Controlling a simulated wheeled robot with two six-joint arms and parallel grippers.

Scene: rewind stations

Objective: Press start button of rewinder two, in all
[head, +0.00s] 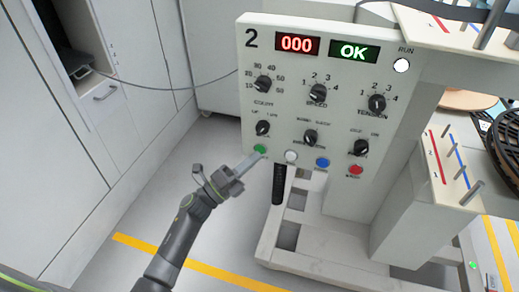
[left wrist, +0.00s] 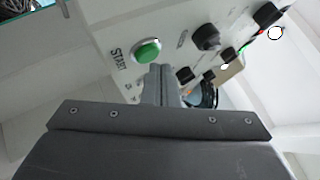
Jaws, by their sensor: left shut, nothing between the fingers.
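Rewinder two (head: 270,95) is a pale panel marked "2", with a red display (head: 297,43) reading 000 and a green display (head: 354,52) reading OK. Its green start button (head: 260,148) is at the lower left of the panel. In the left wrist view the green button (left wrist: 147,51) sits beside the word START. My left gripper (head: 252,162) is shut and empty, its tips just below and left of the button in the head view. In the left wrist view the fingers (left wrist: 160,75) are just below the button; I cannot tell whether they touch. My right gripper is not in view.
White (head: 291,156), blue (head: 322,162) and red (head: 355,169) buttons stand right of the green one, with black knobs (head: 318,92) above. A black handle (head: 279,184) hangs below the panel. White cabinets (head: 130,50) line the left; floor (head: 200,150) between is clear.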

